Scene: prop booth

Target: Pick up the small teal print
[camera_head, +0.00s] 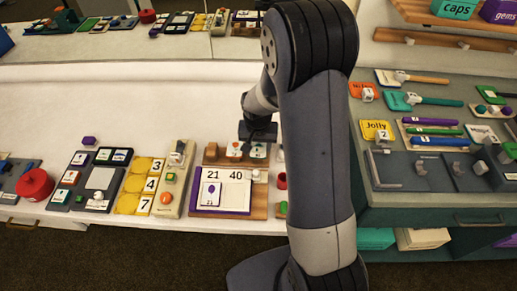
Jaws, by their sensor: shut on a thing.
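The small teal print (258,153) is a little white piece with a teal mark, at the wooden rack (212,155) behind the number board. My gripper (257,141) comes down from above and is shut on it, at the print's top edge. The fingertips are small and dark here, and my arm covers the area just to the right. I cannot tell whether the print still touches the rack. A similar small print with an orange-red mark (234,151) stands just left of it.
A board marked 21 and 40 (222,186) lies in front of the rack. Yellow number tiles (141,185), a grey-plated board (101,179) and a red round container (36,184) lie further left. A grey-green counter (400,203) with tools and cards is at right.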

